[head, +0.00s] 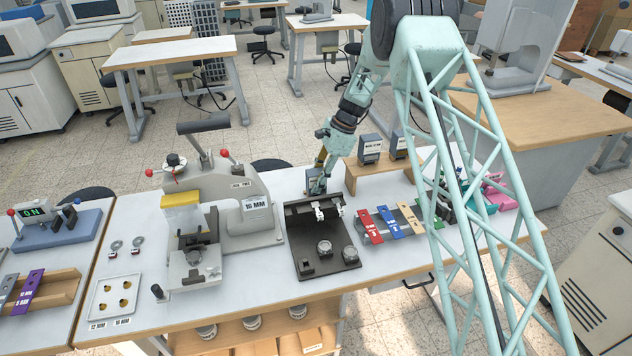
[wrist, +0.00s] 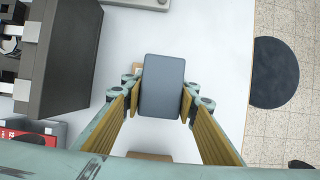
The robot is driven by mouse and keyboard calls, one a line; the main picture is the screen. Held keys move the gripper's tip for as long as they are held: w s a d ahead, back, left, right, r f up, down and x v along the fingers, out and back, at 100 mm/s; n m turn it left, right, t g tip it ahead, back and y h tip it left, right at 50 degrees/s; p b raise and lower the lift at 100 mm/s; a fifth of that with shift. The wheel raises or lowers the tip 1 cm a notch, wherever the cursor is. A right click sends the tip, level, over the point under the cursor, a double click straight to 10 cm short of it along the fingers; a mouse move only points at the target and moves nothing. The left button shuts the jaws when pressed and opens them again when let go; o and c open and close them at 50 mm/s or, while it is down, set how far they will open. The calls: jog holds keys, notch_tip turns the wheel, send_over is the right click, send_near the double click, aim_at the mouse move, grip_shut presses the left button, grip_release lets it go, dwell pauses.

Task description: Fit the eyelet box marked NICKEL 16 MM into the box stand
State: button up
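My gripper (head: 318,184) reaches down behind the dark fixture, at a small grey-blue box (head: 311,177) at table level. In the wrist view the box's plain top (wrist: 163,85) fills the space between my two fingers (wrist: 162,100). The yellow pads meet its sides with no clear gap. Its label cannot be read. The wooden box stand (head: 380,175) is to the right of my gripper. Two similar grey boxes, one on the left (head: 370,148) and one on the right (head: 399,144), sit in it, their labels too small to read. The stand's left end looks empty.
The dark fixture (head: 322,245) stands close in front of my gripper and shows at the left in the wrist view (wrist: 68,60). The foil press (head: 240,195) is to the left. Coloured strips lie on a rack (head: 390,222) in front of the stand. A round stool (wrist: 273,73) is beyond the table edge.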

jog(key=o, duration=0.5)
jog(key=shift+r, duration=0.15)
jog(key=v, duration=1.1)
jog(key=shift+d+r, duration=0.2)
jog(key=shift+r, duration=0.15)
dwell(0.6)
